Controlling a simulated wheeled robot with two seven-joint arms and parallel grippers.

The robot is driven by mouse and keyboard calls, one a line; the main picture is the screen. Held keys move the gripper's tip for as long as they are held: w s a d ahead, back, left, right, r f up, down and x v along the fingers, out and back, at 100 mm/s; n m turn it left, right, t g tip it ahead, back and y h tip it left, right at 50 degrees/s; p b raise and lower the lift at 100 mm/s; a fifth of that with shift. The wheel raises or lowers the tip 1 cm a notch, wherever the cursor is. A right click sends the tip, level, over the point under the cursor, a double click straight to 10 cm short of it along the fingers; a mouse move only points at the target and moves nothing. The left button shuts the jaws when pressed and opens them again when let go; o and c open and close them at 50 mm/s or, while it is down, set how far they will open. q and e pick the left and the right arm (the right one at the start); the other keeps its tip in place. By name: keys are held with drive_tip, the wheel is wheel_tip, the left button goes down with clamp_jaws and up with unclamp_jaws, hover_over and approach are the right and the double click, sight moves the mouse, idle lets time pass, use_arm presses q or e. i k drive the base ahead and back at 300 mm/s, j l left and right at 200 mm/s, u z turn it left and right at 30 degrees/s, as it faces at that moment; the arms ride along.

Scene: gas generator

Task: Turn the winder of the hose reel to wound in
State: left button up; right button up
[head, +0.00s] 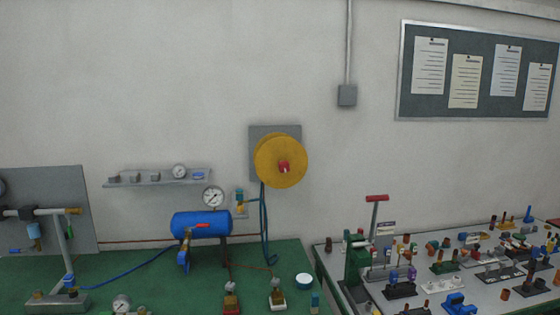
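The hose reel (270,161) is a yellow disc on a grey plate (258,132) fixed to the wall, a little right of the middle of the head view. Its winder (285,167) looks like a small red knob at the centre of the disc; its exact turn position is too small to tell. A dark teal hose (264,230) hangs down from the reel towards the green bench. Neither of my grippers shows in the head view.
Below the reel is a green bench (185,292) with a blue tank (201,224), a gauge (213,196) and several fittings. A wall shelf (150,180) is to the left. A crowded second bench with a red-handled press (377,198) stands at right. The wall around the reel is mostly clear.

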sight(285, 167)
drive_tip(key=i+l, duration=0.85)
drive_tip(key=k+l+z, duration=0.05)
drive_tip(key=l, duration=0.05)
